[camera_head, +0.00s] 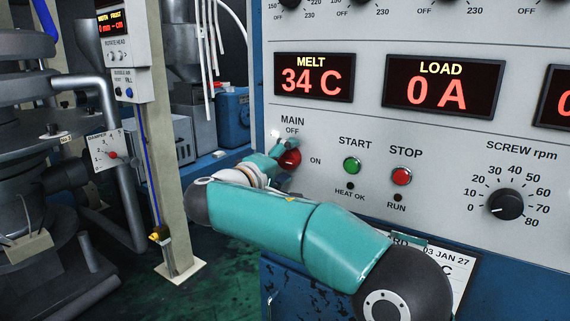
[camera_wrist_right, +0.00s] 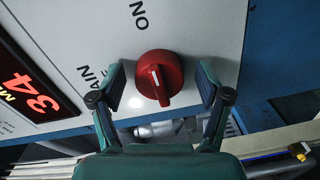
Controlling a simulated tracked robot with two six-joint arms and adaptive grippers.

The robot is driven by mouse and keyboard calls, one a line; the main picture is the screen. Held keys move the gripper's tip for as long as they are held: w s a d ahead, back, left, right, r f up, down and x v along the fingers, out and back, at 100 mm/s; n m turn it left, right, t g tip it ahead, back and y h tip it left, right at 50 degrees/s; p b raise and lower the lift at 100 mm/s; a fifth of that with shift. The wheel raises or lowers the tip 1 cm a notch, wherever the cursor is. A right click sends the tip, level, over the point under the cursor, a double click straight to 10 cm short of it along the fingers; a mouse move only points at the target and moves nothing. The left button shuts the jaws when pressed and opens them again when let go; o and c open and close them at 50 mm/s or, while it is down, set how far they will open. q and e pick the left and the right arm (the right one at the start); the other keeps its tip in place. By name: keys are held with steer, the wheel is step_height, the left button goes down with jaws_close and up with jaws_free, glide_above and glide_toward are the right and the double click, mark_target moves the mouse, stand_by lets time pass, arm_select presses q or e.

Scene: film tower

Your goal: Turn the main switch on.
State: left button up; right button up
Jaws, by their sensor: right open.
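The main switch is a red rotary knob (camera_head: 290,158) on the grey panel, under the MAIN and OFF labels and left of the ON label. My right gripper (camera_head: 284,148) is at the knob and partly covers it in the head view. In the right wrist view the knob (camera_wrist_right: 159,78) sits between the two open fingers of my right gripper (camera_wrist_right: 161,88), with a gap visible on each side. A white line on its raised grip runs roughly up and down in that view. I cannot tell which label it points to. My left gripper is not in view.
Right of the knob are a green START button (camera_head: 352,166), a red STOP button (camera_head: 401,177) and a black screw-speed dial (camera_head: 506,204). The MELT display (camera_head: 314,77) reads 34 C, and the LOAD display (camera_head: 443,87) reads 0 A. A pale post (camera_head: 160,170) stands left of the panel.

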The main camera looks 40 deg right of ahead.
steer(key=v, duration=1.2)
steer(key=shift+f, duration=0.15)
steer(key=w+a+f+n+y, duration=0.1)
steer(key=w+f+n+y, duration=0.15)
steer(key=f, duration=0.65)
steer(key=w+f+n+y, duration=0.2)
steer(key=f+n, duration=0.1)
steer(key=f, duration=0.5)
steer(key=s+a+f+n+g+y, duration=0.1)
steer(key=s+a+f+y, duration=0.15)
steer(key=f, duration=0.75)
steer(key=s+a+f+n+g+y, duration=0.1)
steer(key=s+f+g+y, duration=0.15)
steer(key=f, duration=0.65)
steer(key=s+a+f+m+g+y, duration=0.1)
steer(key=s+a+f+m+y, duration=0.25)
steer(key=s+f, duration=0.45)
steer(key=s+a+f+m+g+y, duration=0.1)
steer(key=s+a+f+m+y, duration=0.25)
steer(key=s+f, duration=0.4)
steer(key=s+a+f+m+g+y, duration=0.1)
steer(key=s+a+f+m+y, duration=0.25)
steer(key=s+f, duration=0.45)
step_height(320, 180, up, 28)
steer(key=d+m+p, duration=0.1)
steer(key=p, duration=2.9)
steer(key=shift+w+r, duration=0.25)
steer(key=shift+w, duration=0.1)
steer(key=shift+d+t, duration=0.1)
steer(key=shift+t, duration=0.15)
